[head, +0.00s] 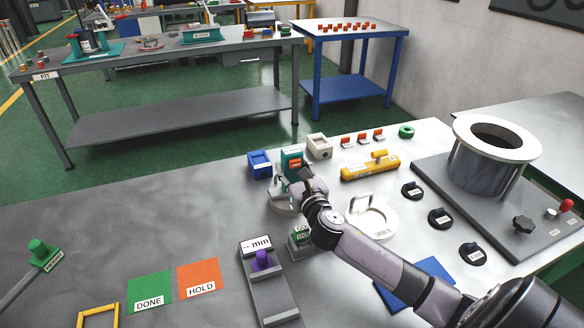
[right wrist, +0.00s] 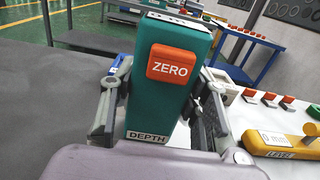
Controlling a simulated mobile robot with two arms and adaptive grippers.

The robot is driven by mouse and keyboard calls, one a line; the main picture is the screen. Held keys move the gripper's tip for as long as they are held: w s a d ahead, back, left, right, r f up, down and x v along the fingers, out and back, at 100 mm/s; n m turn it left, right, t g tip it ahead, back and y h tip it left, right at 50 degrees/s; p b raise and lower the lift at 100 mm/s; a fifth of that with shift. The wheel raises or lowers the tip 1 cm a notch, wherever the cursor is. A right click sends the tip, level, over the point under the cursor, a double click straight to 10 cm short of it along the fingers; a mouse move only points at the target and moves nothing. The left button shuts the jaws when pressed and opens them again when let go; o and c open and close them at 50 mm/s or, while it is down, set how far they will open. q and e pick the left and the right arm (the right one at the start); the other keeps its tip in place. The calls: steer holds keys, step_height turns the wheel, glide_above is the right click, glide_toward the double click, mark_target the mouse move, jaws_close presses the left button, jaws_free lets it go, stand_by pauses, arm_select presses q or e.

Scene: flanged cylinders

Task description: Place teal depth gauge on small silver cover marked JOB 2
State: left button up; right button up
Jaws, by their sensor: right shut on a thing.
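The teal depth gauge (head: 291,155) is upright in my right gripper (head: 299,180), near the middle of the bench. In the right wrist view the gauge (right wrist: 168,85) shows its orange ZERO button and DEPTH label between the two fingers. A round silver piece (head: 279,196) lies below and beside the gripper, partly hidden by it; I cannot tell whether the gauge touches it. A larger pale round cover with a handle (head: 372,218) lies to the right, its label too small to read surely. I cannot tell which piece is marked JOB 2. My left gripper is out of view.
A blue block (head: 260,165) and a beige block (head: 319,147) stand close by the gauge. A yellow level (head: 370,167) lies to the right. Black knobs and a large flanged cylinder (head: 486,160) stand farther right. The bench is clear at left, behind the DONE mat (head: 149,288).

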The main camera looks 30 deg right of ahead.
steer(key=shift+f, duration=0.35)
steer(key=shift+r, duration=0.1)
steer(key=o, duration=1.5)
